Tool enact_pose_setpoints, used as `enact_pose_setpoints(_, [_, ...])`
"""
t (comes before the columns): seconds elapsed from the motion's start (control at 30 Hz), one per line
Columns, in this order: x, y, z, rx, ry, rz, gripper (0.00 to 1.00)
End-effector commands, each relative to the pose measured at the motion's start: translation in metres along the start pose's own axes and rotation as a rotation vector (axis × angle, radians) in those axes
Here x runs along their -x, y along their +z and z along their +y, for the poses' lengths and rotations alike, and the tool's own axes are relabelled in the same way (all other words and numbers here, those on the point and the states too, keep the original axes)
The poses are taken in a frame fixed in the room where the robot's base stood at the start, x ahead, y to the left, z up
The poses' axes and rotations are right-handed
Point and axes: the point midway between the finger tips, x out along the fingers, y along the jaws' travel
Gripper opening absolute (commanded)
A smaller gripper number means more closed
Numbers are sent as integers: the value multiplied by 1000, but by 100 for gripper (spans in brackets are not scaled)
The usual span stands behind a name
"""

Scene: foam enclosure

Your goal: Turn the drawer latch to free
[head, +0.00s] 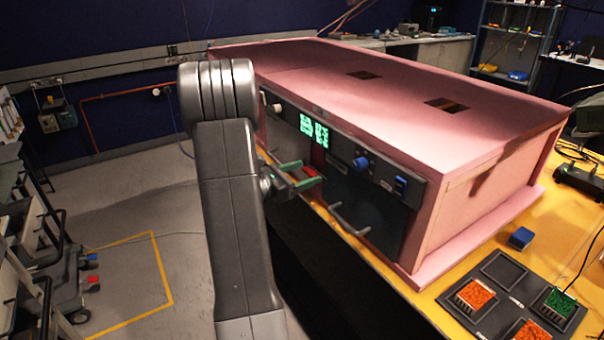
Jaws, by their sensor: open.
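My gripper (308,173) is open, with its two green fingers pointing right toward the front of the pink foam enclosure (480,170). A small red piece (309,171) shows between the fingertips; it may be the drawer latch, but I cannot tell whether the fingers touch it. A dark front panel (370,205) with a grey bar handle (348,220) sits to the right of my gripper. My arm hides the left part of the enclosure front.
Above the dark panel are a blue knob (361,163), a blue switch (400,186) and green lit displays (314,130). A tray (490,309) with orange and green blocks and a small blue box (521,238) lie on the yellow table.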

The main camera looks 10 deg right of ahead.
Motion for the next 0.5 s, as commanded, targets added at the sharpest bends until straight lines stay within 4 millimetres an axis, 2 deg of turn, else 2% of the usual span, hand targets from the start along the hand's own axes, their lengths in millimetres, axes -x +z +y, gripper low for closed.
enact_pose_setpoints(0.13, [0, 0, 0, 0, 0, 0, 71])
enact_pose_setpoints(0.3, [0, 0, 0, 0, 0, 0, 37])
enact_pose_setpoints(0.37, [0, 0, 0, 0, 0, 0, 28])
enact_pose_setpoints(0.5, [0, 0, 0, -4, 0, 0, 28])
